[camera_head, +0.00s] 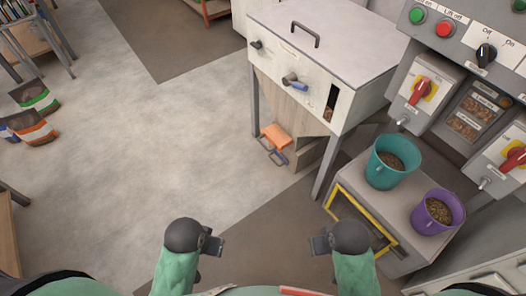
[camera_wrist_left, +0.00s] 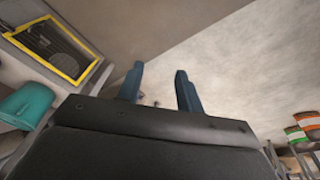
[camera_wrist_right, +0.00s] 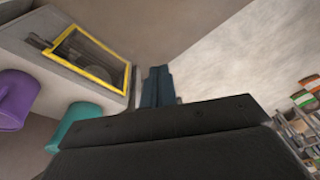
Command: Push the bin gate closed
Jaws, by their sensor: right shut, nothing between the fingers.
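The white bin (camera_head: 325,58) stands on grey legs at the upper right of the head view. A lever with a blue grip (camera_head: 294,83) sticks out of its front; I take this for the gate's handle, but I cannot tell the gate's position. A narrow slot (camera_head: 331,102) at the right of the front shows brown pellets. My left gripper (camera_head: 214,245) is at the bottom of the head view, well short of the bin; its fingers stand apart and empty in the left wrist view (camera_wrist_left: 160,88). My right gripper (camera_head: 318,244) is also away from the bin; its fingers are together in the right wrist view (camera_wrist_right: 157,86).
A teal bucket (camera_head: 387,164) and a purple bucket (camera_head: 437,212), both with pellets, stand on a grey cabinet (camera_head: 360,180) with a yellow frame. A control panel (camera_head: 465,45) is at the right. Bags (camera_head: 30,127) lie far left. The middle floor is clear.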

